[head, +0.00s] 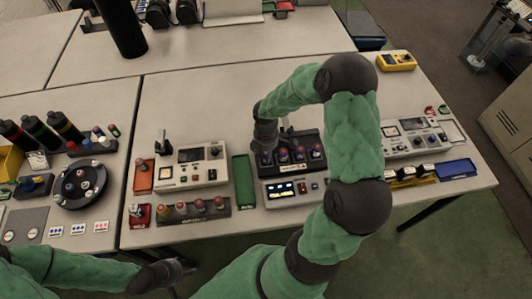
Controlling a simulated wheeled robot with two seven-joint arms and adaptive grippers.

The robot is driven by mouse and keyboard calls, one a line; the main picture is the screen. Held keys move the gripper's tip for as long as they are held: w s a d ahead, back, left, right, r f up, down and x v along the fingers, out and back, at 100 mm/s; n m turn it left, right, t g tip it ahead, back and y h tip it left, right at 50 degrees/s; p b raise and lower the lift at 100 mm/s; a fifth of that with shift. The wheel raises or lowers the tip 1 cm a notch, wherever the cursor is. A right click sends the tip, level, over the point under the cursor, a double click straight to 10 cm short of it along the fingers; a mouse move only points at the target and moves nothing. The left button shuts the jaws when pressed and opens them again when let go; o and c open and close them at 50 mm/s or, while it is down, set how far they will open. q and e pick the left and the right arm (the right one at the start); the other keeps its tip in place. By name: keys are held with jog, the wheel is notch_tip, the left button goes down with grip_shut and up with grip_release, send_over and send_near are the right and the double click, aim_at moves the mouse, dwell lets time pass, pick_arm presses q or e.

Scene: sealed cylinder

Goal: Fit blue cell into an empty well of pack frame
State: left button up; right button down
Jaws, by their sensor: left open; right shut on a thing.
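The dark pack frame (311,166) stands in the middle of the table behind a lit display panel. Several cells with bluish and reddish tops stand in its row of wells. My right gripper (264,146) reaches down at the left end of the frame and is shut on what seems to be the blue cell, at the leftmost well. The gripper mostly hides this cell, so I cannot tell how deep it sits. My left gripper (178,270) is open and empty, low in front of the table's front edge.
A rack (190,212) with several cells stands front left, and an empty green tray (244,182) lies left of the frame. A meter box (195,166), a blue tray (458,169) and a yellow device (396,61) are around.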

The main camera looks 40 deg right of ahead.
jog(key=shift+f, duration=0.2)
jog(key=c, duration=0.9)
grip_release()
jog(key=shift+r, duration=0.55)
notch_tip(320, 180, up, 12)
jog(key=p, duration=0.3)
jog(key=shift+f, duration=0.2)
jog(key=shift+r, duration=0.1)
